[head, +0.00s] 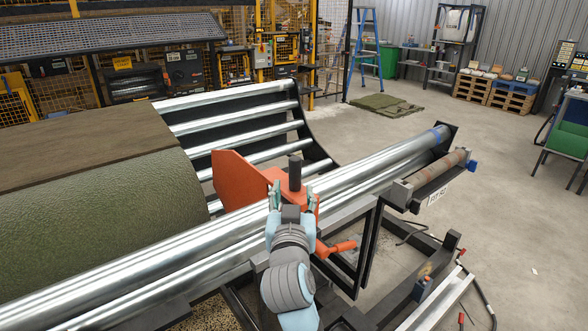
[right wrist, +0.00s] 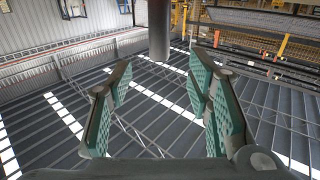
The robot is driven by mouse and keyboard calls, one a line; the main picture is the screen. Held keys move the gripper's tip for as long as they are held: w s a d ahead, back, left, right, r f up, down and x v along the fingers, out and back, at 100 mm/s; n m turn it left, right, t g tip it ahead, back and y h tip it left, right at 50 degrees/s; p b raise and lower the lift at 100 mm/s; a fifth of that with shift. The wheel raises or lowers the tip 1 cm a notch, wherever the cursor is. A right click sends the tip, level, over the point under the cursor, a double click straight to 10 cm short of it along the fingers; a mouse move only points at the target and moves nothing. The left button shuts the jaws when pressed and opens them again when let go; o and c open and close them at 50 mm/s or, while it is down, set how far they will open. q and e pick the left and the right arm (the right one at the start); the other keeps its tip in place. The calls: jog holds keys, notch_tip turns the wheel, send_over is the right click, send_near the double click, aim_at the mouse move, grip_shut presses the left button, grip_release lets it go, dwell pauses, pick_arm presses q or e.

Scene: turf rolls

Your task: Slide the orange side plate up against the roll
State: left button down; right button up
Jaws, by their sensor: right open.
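The green turf roll (head: 95,215) lies at the left on shiny metal rollers, its brown top face showing. The orange side plate (head: 238,182) stands upright on the rollers, just right of the roll's end, with a narrow gap between them. A dark round post (head: 295,172) rises from the plate's bracket. My right gripper (head: 291,193) is open, its fingers pointing at the post from the near side. In the right wrist view the post (right wrist: 159,32) shows between and beyond the green fingertips, not gripped. My left gripper is not in view.
An orange lever (head: 336,248) sticks out below the plate on the near side. Metal rollers (head: 390,155) run on to the right, ending at a black end frame. Turf pieces (head: 387,105) lie on the floor behind. A yellow fence stands at the back left.

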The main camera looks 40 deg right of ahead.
aim_at(295, 172)
jog(key=x, duration=1.1)
jog(key=shift+w+d+p, duration=0.2)
jog(key=shift+w+p, duration=0.05)
jog(key=shift+p, duration=0.05)
jog(key=shift+f, duration=0.1)
grip_shut()
